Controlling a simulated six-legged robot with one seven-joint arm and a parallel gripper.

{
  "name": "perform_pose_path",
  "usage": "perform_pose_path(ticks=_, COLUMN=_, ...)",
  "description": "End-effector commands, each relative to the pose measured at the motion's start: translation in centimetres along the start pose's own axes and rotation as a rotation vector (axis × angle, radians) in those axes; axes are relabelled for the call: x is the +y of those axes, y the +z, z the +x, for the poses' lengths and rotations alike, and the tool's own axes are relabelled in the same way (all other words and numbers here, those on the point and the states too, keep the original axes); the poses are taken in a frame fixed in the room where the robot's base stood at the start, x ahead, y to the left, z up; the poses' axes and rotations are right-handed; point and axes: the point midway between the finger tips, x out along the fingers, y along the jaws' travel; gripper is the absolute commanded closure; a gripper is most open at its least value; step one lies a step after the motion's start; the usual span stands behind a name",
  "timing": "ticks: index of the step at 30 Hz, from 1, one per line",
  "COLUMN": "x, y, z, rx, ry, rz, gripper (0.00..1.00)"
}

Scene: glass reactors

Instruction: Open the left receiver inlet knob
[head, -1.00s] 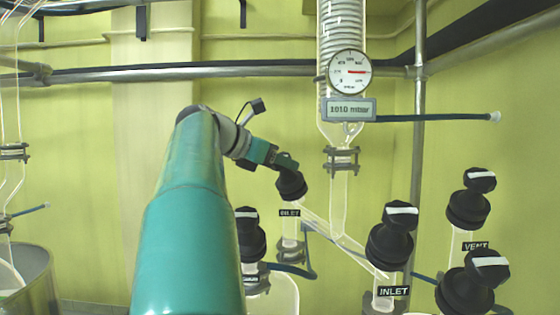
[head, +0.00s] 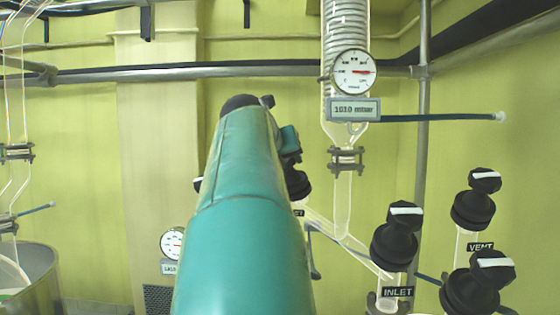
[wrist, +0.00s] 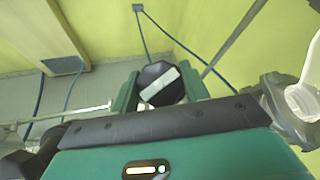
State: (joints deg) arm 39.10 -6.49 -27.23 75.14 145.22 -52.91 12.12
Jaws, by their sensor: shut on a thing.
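The left inlet knob (head: 297,183) is black and mostly hidden behind my arm in the head view. Only the edge of its label (head: 299,213) shows. In the wrist view the knob (wrist: 158,80) has a white bar across its top, slanting up to the right. It sits between the two teal fingers of my gripper (wrist: 160,86), which is shut on it. In the head view a little of my gripper (head: 290,141) shows above the knob; its fingertips are hidden.
A second inlet knob (head: 396,236) stands to the right, with a vent knob (head: 474,205) and another black knob (head: 480,284) beyond it. A pressure gauge (head: 354,72) on a glass column hangs above. A metal vessel (head: 35,278) stands at the far left.

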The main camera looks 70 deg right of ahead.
Motion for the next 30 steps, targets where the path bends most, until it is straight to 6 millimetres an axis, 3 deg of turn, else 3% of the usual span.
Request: perform_pose_path(ticks=30, x=0.22, y=0.10, z=-0.08, rx=-0.002, ry=0.276, rz=-0.362, gripper=0.78)
